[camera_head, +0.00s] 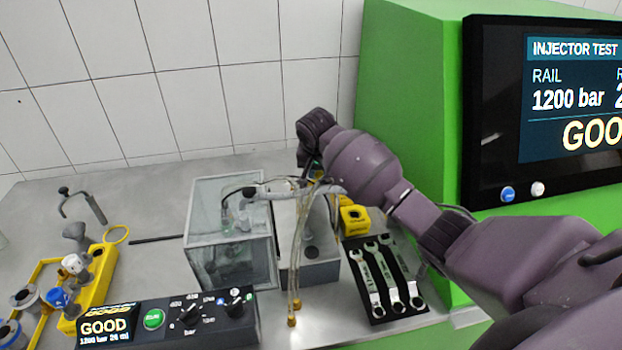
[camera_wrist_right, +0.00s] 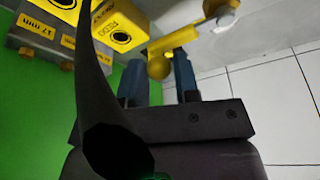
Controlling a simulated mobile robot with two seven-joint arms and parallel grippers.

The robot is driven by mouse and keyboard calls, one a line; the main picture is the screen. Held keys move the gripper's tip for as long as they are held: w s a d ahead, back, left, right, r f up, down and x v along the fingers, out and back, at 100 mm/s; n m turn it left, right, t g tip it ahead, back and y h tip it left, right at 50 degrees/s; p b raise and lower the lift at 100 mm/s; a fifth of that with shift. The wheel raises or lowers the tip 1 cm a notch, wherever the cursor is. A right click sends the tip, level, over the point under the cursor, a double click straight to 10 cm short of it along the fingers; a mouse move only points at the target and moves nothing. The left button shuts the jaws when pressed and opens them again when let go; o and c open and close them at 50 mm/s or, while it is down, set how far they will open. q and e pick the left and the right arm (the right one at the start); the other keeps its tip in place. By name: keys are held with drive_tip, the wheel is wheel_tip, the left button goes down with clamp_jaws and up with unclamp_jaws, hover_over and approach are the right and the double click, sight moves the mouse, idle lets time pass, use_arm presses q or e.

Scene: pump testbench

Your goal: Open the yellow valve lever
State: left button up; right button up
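A yellow piece that looks like the valve lever (camera_wrist_right: 174,40) shows in the right wrist view, with a rounded end (camera_wrist_right: 159,67) between the fingertips of my right gripper (camera_wrist_right: 160,68). The two blue fingers stand apart, one on each side of it, with a gap visible; contact cannot be made out. In the head view, my right arm reaches to the back of the bench behind the glass box, and my right wrist hides most of the gripper and lever; only small yellow bits (camera_head: 318,173) show there. My left gripper is not in view.
Yellow blocks (camera_wrist_right: 121,30) are close beside the right gripper; one (camera_head: 354,219) stands near the wrench tray (camera_head: 351,262). A glass box (camera_head: 196,225), thin hoses (camera_head: 299,235) and a control box (camera_head: 230,333) crowd the front. The tiled wall (camera_head: 250,105) is close behind.

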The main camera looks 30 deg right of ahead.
drive_tip(key=shift+c, duration=1.1)
drive_tip(key=shift+w, duration=0.1)
drive_tip(key=shift+w+d, duration=0.1)
drive_tip(key=shift+w, duration=0.85)
drive_tip(key=shift+w+a+f, duration=0.1)
drive_tip(key=shift+w+a, duration=0.25)
drive_tip(key=shift+w, duration=0.35)
drive_tip(key=shift+w+a, duration=0.4)
drive_tip(key=shift+w, duration=0.45)
